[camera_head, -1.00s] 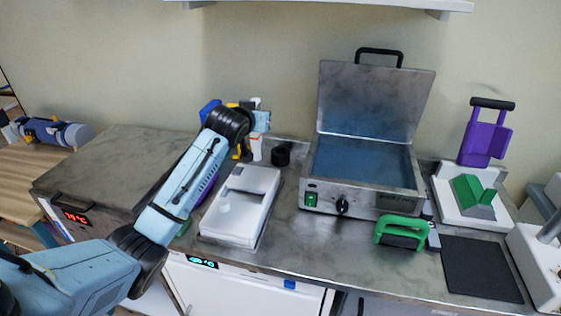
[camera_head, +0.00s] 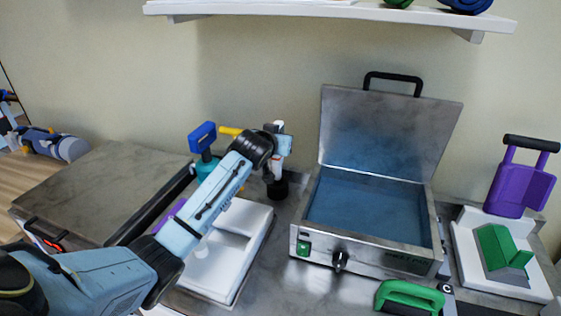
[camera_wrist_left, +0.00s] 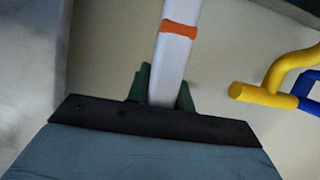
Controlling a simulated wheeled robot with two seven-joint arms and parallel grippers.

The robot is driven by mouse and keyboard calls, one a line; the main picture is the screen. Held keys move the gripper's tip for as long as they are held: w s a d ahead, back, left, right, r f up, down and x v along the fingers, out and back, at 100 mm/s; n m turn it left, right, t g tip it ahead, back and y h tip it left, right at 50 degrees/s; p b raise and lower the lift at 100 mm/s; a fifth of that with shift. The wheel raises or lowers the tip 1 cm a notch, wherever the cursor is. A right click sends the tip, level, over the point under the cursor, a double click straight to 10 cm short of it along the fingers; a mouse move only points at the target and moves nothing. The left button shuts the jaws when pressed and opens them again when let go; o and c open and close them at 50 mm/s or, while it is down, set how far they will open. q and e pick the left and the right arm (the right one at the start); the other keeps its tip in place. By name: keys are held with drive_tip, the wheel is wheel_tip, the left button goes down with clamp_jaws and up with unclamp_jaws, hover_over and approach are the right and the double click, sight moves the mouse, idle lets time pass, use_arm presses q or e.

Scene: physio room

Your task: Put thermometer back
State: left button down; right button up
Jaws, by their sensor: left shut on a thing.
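The thermometer is a white stick with an orange band; it shows in the left wrist view (camera_wrist_left: 178,55). My left gripper (camera_wrist_left: 161,92) is shut on it. In the head view the left gripper (camera_head: 284,146) holds it roughly upright, with its white lower part (camera_head: 275,165) below the fingers. A small round black holder (camera_head: 278,188) stands on the counter directly under it in this view. I cannot tell whether the tip is inside the holder or just above or behind it. My right gripper is not in view.
A blue-and-yellow tool (camera_head: 203,137) stands left of the gripper; its yellow end is near in the wrist view (camera_wrist_left: 270,82). A white device (camera_head: 240,215) lies in front. An open metal heater (camera_head: 368,210) stands to the right. A shelf (camera_head: 340,14) hangs above.

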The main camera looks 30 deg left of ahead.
use_arm(q)
wheel_tip(320, 180, down, 5)
drive_tip(key=shift+r+b, duration=0.1)
drive_tip(key=shift+b, duration=0.25)
drive_tip(key=shift+w+f, duration=0.1)
drive_tip(key=shift+f, duration=0.25)
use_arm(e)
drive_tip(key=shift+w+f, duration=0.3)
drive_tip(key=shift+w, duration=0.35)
use_arm(q)
drive_tip(key=c, duration=1.2)
unclamp_jaws()
drive_tip(key=shift+f, duration=0.15)
drive_tip(key=shift+c, duration=0.2)
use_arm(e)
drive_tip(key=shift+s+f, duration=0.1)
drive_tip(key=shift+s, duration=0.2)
use_arm(q)
drive_tip(key=shift+r, duration=0.25)
drive_tip(key=p+v, duration=0.1)
drive_tip(key=v, duration=1.1)
drive_tip(key=shift+p, duration=0.4)
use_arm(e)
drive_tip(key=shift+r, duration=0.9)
